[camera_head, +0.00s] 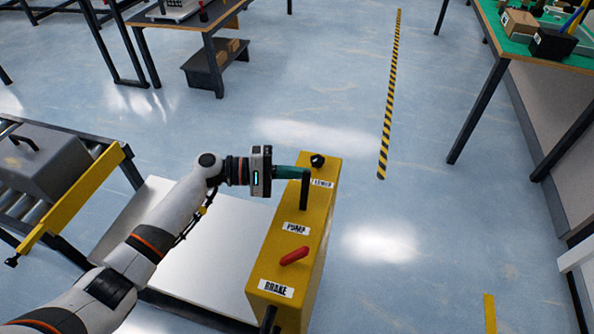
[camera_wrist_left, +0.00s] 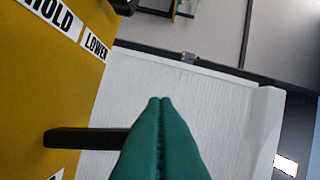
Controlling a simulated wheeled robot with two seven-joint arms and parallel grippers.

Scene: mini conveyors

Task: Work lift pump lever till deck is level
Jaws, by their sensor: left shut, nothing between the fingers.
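The yellow lift pump housing (camera_head: 287,275) stands right of centre in the head view, with PUMP, BRAKE and LOWER labels. A black upright lever (camera_head: 304,192) rises near the PUMP label; a black bar, apparently this lever (camera_wrist_left: 80,138), shows in the left wrist view. My left gripper (camera_head: 300,172) is shut and empty, its green fingers (camera_wrist_left: 160,100) together at the lever's upper end. I cannot tell if they touch it. A pale flat deck (camera_head: 212,250) lies left of the housing, partly hidden by my left arm; its tilt is unclear. My right gripper is out of view.
A red handle (camera_head: 294,256) and a black knob (camera_head: 317,160) are also on the housing. A roller conveyor with a yellow end rail (camera_head: 85,190) carries a grey case (camera_head: 45,160) at left. Tables stand behind. Floor right of the housing is clear.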

